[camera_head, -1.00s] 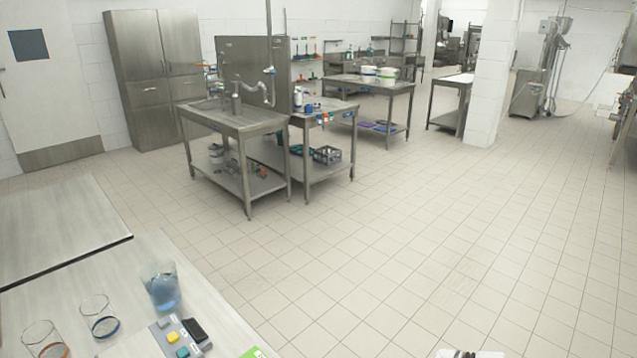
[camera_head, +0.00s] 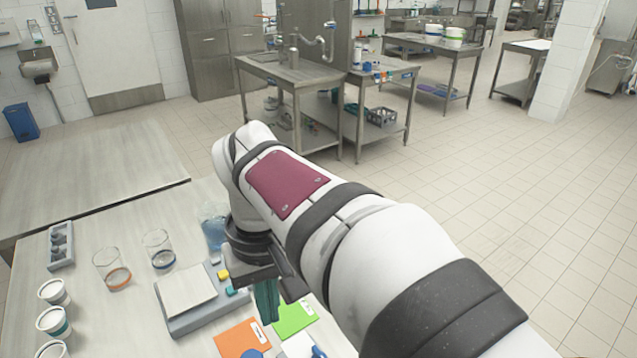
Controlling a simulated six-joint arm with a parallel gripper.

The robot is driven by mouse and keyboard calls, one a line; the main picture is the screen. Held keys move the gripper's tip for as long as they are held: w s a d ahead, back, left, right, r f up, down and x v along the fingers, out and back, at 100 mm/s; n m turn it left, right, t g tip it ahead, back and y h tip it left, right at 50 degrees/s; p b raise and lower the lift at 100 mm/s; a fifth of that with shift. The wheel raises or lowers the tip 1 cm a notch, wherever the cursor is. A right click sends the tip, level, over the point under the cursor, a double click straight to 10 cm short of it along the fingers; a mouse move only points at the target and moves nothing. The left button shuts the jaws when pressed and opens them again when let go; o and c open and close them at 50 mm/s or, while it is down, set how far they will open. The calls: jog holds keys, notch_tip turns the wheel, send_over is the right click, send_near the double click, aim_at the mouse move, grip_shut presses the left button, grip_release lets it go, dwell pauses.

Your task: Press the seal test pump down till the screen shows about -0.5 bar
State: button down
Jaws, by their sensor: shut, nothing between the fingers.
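My gripper (camera_head: 268,305) hangs below the wrist of my white arm, over the near table. It looks shut, with a dark green part at its lower end, and nothing clear is held in it. It is beside the right edge of a grey device (camera_head: 182,330) with a pale square plate and yellow and teal buttons. I cannot make out a seal test pump or a pressure screen. My arm covers the right part of the table, so they may be hidden behind it.
A beaker of blue liquid (camera_head: 213,232) stands close behind my wrist. Two glasses (camera_head: 112,272) (camera_head: 158,252) stand left of the device. White cups (camera_head: 54,324) line the left. Orange (camera_head: 240,338) and green (camera_head: 294,320) cards lie in front.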

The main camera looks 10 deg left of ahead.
jog(key=n, duration=0.2)
send_over(251, 351)
jog(key=s, duration=0.2)
jog(key=shift+w+d, duration=0.25)
jog(key=shift+d, duration=0.25)
jog(key=shift+f, duration=0.15)
notch_tip(251, 351, down, 14)
jog(key=shift+r, duration=0.1)
jog(key=shift+f, duration=1.85)
